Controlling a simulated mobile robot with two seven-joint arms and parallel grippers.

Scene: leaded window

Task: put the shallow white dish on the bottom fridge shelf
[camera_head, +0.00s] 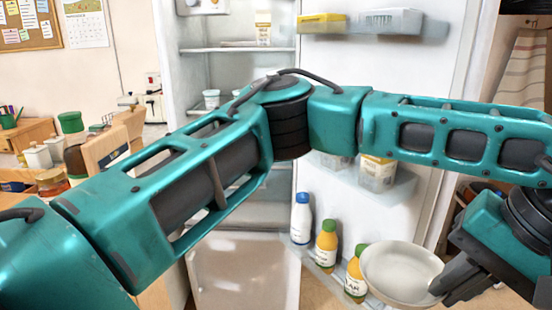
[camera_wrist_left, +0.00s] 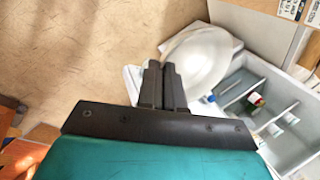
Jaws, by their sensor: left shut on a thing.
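The shallow white dish (camera_head: 400,268) is at the lower right of the head view, tilted, in front of the open fridge door (camera_head: 400,62). My left gripper (camera_head: 440,287) is shut on its right rim. The left wrist view shows the dish (camera_wrist_left: 200,58) just beyond the shut fingers (camera_wrist_left: 168,75). The open fridge (camera_head: 238,75) stands in the middle of the head view. My left arm crosses it and hides much of its inside. Part of a low shelf (camera_head: 255,215) shows below the arm. My right gripper is not in view.
Door bins hold a white bottle (camera_head: 301,220) and yellow-orange bottles (camera_head: 326,246) close left of the dish. A carton (camera_head: 263,28) and cups (camera_head: 211,98) stand on higher shelves. A counter with jars (camera_head: 52,182) is at the left.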

